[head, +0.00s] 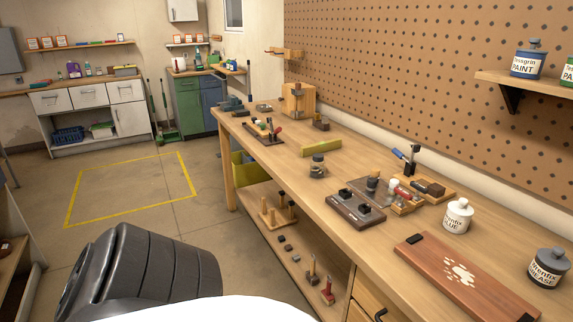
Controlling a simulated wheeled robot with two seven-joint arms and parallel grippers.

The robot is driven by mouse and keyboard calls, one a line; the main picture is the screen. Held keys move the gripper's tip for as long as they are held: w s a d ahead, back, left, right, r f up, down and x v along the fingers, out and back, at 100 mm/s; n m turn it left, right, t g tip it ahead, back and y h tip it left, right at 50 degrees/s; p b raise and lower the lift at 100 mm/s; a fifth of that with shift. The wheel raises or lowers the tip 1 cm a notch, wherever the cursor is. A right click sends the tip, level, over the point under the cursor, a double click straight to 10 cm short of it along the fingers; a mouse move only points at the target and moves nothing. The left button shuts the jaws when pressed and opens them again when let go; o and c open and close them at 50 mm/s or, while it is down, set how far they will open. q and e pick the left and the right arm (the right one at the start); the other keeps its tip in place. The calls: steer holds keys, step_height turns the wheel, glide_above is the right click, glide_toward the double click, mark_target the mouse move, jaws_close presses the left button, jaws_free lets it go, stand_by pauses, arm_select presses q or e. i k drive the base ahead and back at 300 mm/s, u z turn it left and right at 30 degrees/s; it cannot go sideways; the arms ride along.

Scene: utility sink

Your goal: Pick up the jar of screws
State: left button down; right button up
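A small jar (318,169) with a dark lid stands upright on the wooden workbench (290,174), near its front edge. It is the likeliest jar of screws, but its contents are too small to make out. Neither of my grippers is in view. A dark part of my own arm shows at the lower left, well away from the jar.
A yellow-green bar (321,148) lies behind the jar. To its right are a dark block tray (355,209), a white glue pot (457,216), a reddish board (467,277) and a grey grease pot (547,268). A pegboard (430,80) backs the bench. The floor left is clear.

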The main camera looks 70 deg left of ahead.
mark_target(317, 170)
steer(key=u, duration=2)
steer(key=k, duration=1.1)
steer(key=u, duration=0.85)
steer(key=i, duration=0.7)
steer(key=u, duration=0.75)
steer(key=i, duration=2.1)
steer(key=z, duration=1.4)
steer(key=i, duration=0.9)
steer(key=z, duration=0.9)
